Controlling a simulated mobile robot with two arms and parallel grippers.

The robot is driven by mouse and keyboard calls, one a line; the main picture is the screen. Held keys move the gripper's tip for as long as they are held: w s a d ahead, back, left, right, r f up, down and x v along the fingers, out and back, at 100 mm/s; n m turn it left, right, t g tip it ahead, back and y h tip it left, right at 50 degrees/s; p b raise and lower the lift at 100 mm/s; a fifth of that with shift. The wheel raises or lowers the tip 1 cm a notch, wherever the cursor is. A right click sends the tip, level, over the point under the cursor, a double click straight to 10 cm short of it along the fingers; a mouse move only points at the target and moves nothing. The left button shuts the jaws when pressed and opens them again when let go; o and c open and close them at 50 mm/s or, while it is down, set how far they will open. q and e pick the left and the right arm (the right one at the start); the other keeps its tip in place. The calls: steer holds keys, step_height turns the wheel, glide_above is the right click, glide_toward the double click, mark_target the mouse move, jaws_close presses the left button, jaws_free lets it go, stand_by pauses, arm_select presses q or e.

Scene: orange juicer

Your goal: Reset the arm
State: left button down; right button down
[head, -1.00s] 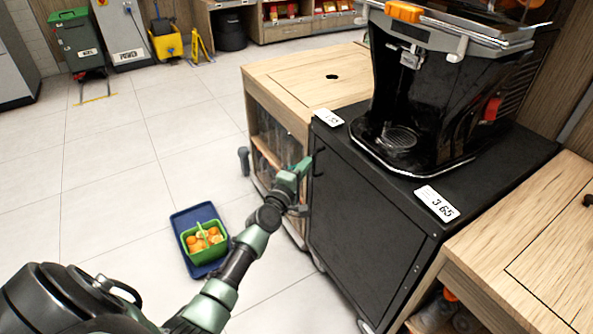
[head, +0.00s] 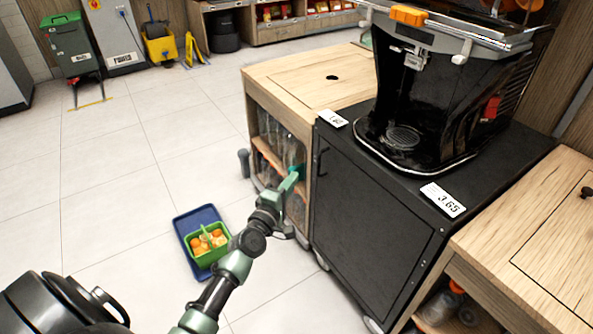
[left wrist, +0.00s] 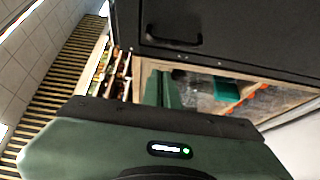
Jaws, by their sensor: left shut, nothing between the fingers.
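My left gripper (head: 293,178) is shut and empty, reaching in from the lower left in the head view. It hovers in front of the wooden cart's glazed side, a little left of the black cabinet (head: 365,215) and apart from its door handle (head: 322,163). The cabinet door looks closed. In the left wrist view the same dark door shows with its handle (left wrist: 172,40), above my green gripper body. My right gripper is not in view.
The black orange juicer (head: 430,100) stands on the cabinet. A wooden cart (head: 305,75) with bottles is beside it, and another wooden counter (head: 540,225) is at the right. A green basket of oranges (head: 207,257) sits on a blue tray (head: 188,222) on the floor. Floor at left is open.

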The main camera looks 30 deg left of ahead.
arm_select(q)
steer(key=s, duration=0.4)
steer(key=shift+s+d, duration=0.15)
steer(key=shift+s, duration=0.25)
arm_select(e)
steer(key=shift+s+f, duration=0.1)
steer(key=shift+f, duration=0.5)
